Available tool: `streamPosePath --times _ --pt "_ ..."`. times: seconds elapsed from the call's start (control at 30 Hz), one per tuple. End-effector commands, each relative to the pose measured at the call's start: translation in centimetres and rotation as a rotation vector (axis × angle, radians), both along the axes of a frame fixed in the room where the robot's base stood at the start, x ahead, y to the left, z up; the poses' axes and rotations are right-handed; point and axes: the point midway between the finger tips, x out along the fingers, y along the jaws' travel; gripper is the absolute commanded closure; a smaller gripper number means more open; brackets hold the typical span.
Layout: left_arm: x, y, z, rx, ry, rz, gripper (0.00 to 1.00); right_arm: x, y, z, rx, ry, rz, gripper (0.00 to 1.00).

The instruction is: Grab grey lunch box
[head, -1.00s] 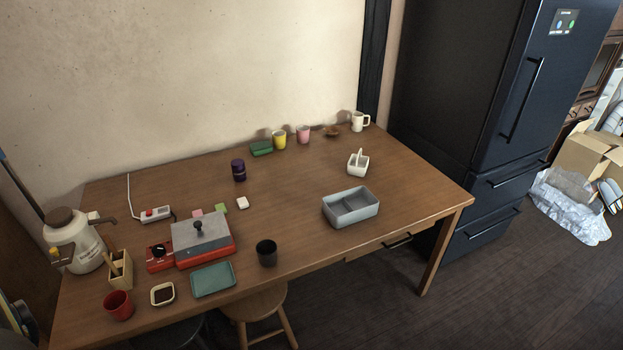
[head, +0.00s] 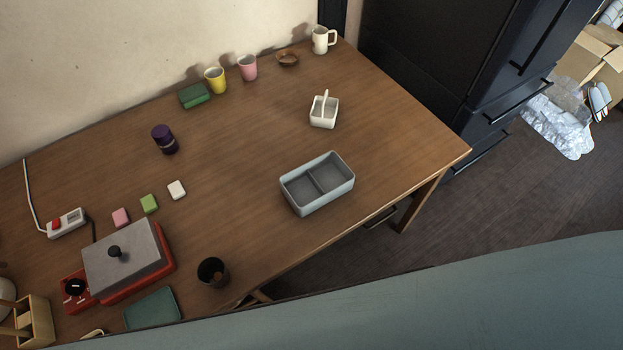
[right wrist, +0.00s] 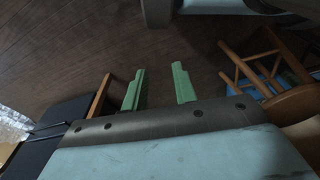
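The grey lunch box (head: 317,184) is an open, two-compartment box standing on the wooden table (head: 250,215), near its front edge toward the right end. Both compartments look empty. My right gripper (right wrist: 160,84) shows in the right wrist view with its two green fingers apart and nothing between them. Dark floor lies behind the fingers, and the lunch box is not in that view. In the head view a pale blue part of my own arm covers the bottom right. No gripper fingers show there, and my left gripper is out of view.
A white caddy (head: 324,110) stands behind the lunch box and a dark cup (head: 213,272) to its front left. A red hot plate with a grey lid (head: 124,257) is further left. Table around the lunch box is clear. A wooden stool (right wrist: 265,65) shows in the right wrist view.

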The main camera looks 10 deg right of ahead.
Motion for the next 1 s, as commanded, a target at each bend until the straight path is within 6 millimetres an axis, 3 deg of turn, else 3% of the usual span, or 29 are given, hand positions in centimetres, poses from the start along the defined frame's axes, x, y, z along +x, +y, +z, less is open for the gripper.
streamPosePath --times 0.03,0.2,0.33,0.5,0.8,0.9,1.0 --pt "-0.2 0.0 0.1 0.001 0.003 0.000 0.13 1.9 0.3 1.8 0.003 -0.020 -0.002 0.72" --pt "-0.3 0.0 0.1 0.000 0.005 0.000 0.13 6.6 1.0 8.5 0.006 -0.057 -0.009 0.72" --pt "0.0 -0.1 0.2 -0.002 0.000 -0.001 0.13 8.9 1.3 14.1 0.009 -0.084 -0.015 0.72" --pt "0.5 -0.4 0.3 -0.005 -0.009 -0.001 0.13 10.2 1.4 19.7 0.010 -0.109 -0.020 0.72" --pt "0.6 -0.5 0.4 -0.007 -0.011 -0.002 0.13 11.4 1.5 27.2 0.004 -0.187 -0.036 0.72" --pt "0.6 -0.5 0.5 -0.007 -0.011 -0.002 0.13 13.0 1.9 30.0 -0.002 -0.294 -0.064 0.72" --pt "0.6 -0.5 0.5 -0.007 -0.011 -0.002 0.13 14.8 2.5 30.4 -0.004 -0.392 -0.085 0.72"
